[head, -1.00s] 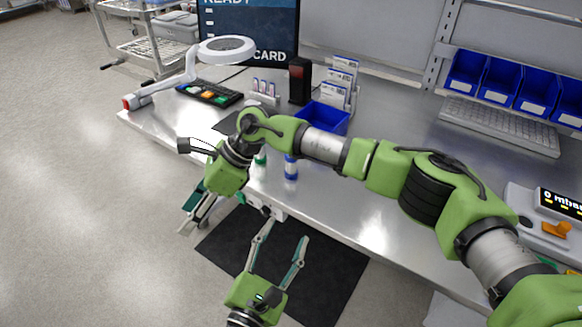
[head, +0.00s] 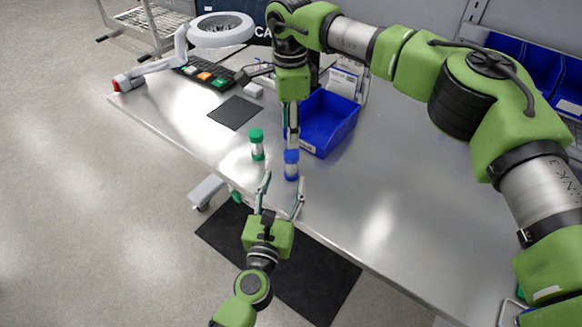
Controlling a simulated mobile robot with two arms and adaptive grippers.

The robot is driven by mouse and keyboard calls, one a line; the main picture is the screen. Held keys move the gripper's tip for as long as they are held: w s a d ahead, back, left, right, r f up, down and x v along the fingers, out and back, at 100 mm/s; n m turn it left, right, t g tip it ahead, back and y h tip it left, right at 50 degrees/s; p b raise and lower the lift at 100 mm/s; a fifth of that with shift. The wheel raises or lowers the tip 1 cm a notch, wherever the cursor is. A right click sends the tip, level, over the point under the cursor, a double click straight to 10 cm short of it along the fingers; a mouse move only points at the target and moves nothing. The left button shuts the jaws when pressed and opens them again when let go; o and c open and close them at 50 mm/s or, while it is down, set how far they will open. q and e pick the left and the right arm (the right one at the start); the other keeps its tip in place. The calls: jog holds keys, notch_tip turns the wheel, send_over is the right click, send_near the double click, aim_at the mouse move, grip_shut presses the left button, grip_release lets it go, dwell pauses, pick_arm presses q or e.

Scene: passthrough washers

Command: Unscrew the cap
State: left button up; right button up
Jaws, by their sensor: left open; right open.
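A small bottle with a blue cap (head: 291,157) and a pale band stands upright on the metal bench (head: 345,215) near its front edge. A similar bottle with a green cap (head: 257,144) stands to its left. My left gripper (head: 283,184) is open and empty, its fingers spread at the bench's front edge, just in front of the blue-capped bottle. My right gripper (head: 292,140) points down right above the blue cap, with its jaws open. Its fingers are seen nearly edge-on, so I cannot tell whether they touch the cap.
An empty-looking blue bin (head: 325,125) stands right behind my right gripper. A dark mat (head: 234,112) lies at the left, with a ring lamp (head: 221,30) and a button panel (head: 205,75) behind it. The bench right of the bottles is clear.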

aim_at(290, 164)
pick_arm(q)
jog(key=x, duration=0.7)
jog(key=shift+w+f, duration=0.3)
jog(key=shift+w, duration=0.1)
jog(key=shift+w+d+r, duration=0.15)
jog(key=shift+w+d, duration=0.05)
jog(key=shift+w, duration=0.7)
jog(key=shift+s, duration=0.1)
grip_shut()
